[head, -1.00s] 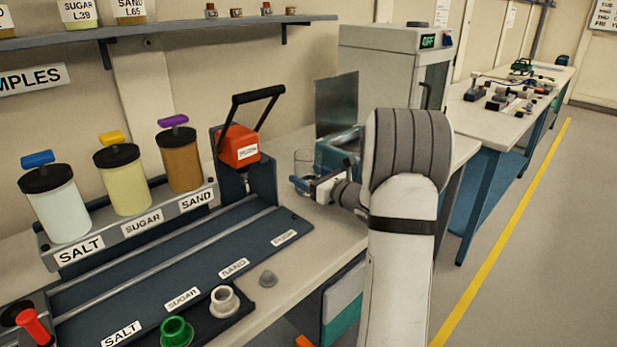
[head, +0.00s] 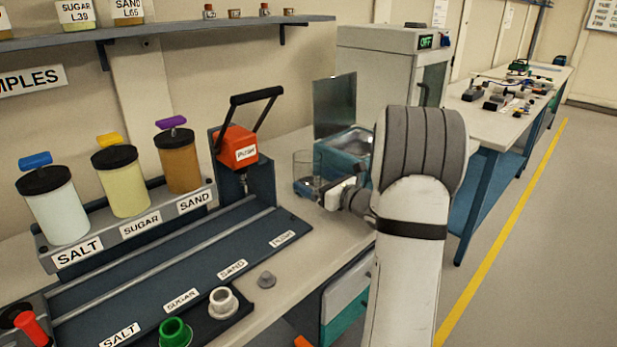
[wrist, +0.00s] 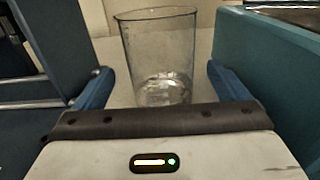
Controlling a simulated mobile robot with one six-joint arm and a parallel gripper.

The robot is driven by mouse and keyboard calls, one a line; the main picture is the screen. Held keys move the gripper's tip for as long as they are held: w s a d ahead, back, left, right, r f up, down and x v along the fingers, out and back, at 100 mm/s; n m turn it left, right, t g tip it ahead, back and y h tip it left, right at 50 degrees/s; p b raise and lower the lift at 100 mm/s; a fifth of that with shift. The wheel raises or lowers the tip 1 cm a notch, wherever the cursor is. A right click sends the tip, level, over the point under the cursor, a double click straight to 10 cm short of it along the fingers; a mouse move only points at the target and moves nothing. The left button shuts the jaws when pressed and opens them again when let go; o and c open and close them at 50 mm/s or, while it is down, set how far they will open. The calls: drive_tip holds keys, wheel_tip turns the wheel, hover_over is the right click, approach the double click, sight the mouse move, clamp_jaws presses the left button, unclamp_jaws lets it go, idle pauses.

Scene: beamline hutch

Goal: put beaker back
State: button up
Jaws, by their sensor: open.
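A clear glass beaker (head: 306,165) stands upright on the bench, left of a teal open-topped bath (head: 345,150). In the wrist view the beaker (wrist: 160,50) is straight ahead of the palm, with a little clear content or reflection at its bottom. My gripper (head: 318,191) is open and low over the bench, at the near right side of the beaker. In the wrist view its blue fingers (wrist: 158,80) are spread wide to either side of the beaker's lower part, with gaps showing on both sides. Whether the fingertips reach past the glass is unclear.
The press with an orange head (head: 238,148) stands close on the left. The teal bath wall (wrist: 275,75) is close to the right finger. A grey oven (head: 395,75) stands behind. Salt, sugar and sand dispensers (head: 122,180) line the left. A small grey piece (head: 266,280) lies in front.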

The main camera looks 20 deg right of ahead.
drive_tip(key=v, duration=0.8)
drive_tip(key=shift+s+d, duration=0.1)
drive_tip(key=shift+s, duration=0.2)
drive_tip(key=shift+r, duration=0.1)
drive_tip(key=s+a+r+n+g+y+p, duration=0.1)
drive_tip(key=a+n+g, duration=0.1)
drive_tip(key=a, duration=0.2)
drive_tip(key=s+a+r+n+g+y+p, duration=0.1)
drive_tip(key=a+n+g, duration=0.1)
drive_tip(key=a, duration=0.3)
drive_tip(key=a+r+n+g+y+p, duration=0.1)
drive_tip(key=a+r+n+y+p, duration=0.1)
drive_tip(key=a+n, duration=0.1)
drive_tip(key=shift+s+a+n+g, duration=0.2)
drive_tip(key=shift+a, duration=0.25)
drive_tip(key=shift+s+a+n+g, duration=0.2)
drive_tip(key=shift+a, duration=0.25)
drive_tip(key=s+a+r+n+g+h+p, duration=0.35)
drive_tip(key=s+a+n+g+p, duration=0.4)
drive_tip(key=s+a+n, duration=0.7)
drive_tip(key=s+d+r+n+g+h+p, duration=0.1)
drive_tip(key=s+d+r+n+h+p, duration=0.1)
drive_tip(key=s+d+n+h, duration=0.3)
drive_tip(key=shift+s+r+n+h, duration=0.85)
drive_tip(key=shift+n, duration=1.5)
drive_tip(key=shift+d, duration=0.15)
